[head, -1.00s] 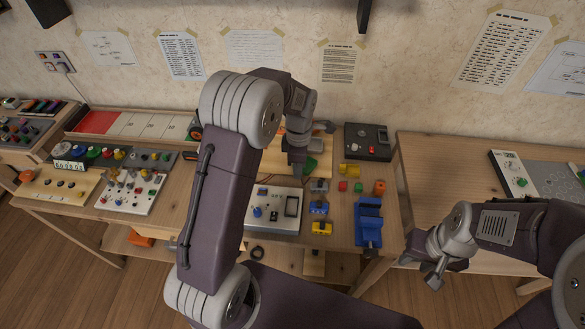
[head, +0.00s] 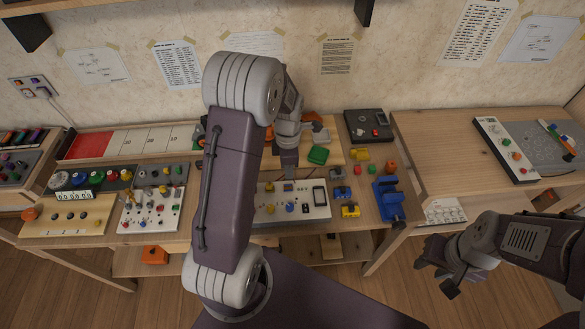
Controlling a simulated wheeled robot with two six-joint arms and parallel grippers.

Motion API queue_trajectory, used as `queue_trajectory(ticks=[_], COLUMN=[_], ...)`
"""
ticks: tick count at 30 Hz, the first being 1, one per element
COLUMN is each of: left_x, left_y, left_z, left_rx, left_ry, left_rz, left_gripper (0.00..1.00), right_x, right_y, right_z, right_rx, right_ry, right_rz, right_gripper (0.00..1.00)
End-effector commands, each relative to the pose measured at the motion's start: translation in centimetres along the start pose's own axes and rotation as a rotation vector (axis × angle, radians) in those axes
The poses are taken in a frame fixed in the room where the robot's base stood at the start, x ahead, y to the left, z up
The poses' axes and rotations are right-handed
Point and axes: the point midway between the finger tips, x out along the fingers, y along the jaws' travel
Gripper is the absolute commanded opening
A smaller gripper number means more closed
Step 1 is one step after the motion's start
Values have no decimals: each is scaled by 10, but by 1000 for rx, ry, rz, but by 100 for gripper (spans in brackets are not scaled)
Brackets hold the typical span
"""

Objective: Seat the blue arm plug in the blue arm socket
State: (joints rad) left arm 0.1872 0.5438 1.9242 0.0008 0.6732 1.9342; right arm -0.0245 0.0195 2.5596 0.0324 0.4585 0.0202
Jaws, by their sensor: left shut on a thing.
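My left gripper (head: 288,170) points down over the back edge of the white panel (head: 262,214). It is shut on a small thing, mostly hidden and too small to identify. A small bluish-grey block (head: 288,187) shows just below its fingertips; I cannot tell whether it is held or on the panel. A blue knob-like part (head: 290,208) stands on the panel. A small blue block (head: 343,196) and a yellow block (head: 350,211) sit right of the panel. I cannot tell which blue part is the plug or the socket. My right gripper (head: 437,275) is open and empty, off the table's front.
A blue vise (head: 389,200) stands at the table's right front. Panels with knobs (head: 151,210) fill the left. The right-hand table has bare wood (head: 437,150) in its middle.

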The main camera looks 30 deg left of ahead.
Motion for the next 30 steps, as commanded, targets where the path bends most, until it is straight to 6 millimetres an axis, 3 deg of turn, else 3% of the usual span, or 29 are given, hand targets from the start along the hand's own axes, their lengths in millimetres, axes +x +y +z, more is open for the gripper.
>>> queue_trajectory(ticks=[15, 30], left_x=[54, 54], left_y=[0, 0], left_z=[0, 0], left_rx=[1, 1], left_ry=[0, 0], left_rz=[0, 0], left_gripper=[0, 0], right_x=[52, 52], right_y=[1, 1], right_z=[6, 6], right_rx=[0, 0], right_ry=[0, 0], right_rz=[0, 0], right_gripper=[36, 36])
